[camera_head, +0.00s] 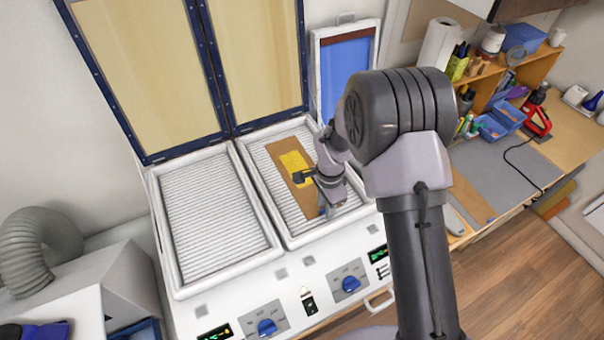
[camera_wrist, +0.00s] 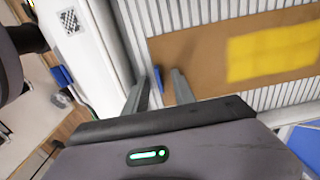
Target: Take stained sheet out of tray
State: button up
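The stained sheet, a brown sheet (camera_head: 276,149) with a yellow patch, lies flat on the ribbed bed of the right-hand tray (camera_head: 264,196) in the head view. It also shows in the wrist view (camera_wrist: 192,57); its yellow patch is to the right. My gripper (camera_head: 306,177) is low over the sheet's right side and near end, partly hidden by my arm. In the wrist view my gripper (camera_wrist: 160,78) has its two fingers apart around the sheet's near end. A gap shows between them, and I cannot tell whether they touch the sheet.
A second ribbed tray (camera_head: 218,217) on the left is empty. Raised blue-framed lids (camera_head: 207,50) stand behind the trays. A blue-screened frame (camera_head: 345,62) stands behind on the right. A cluttered workbench (camera_head: 492,180) is at the right, a grey hose (camera_head: 35,245) at the left.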

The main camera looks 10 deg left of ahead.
jog(key=shift+s, duration=0.1)
grip_shut()
jog(key=shift+r, duration=0.1)
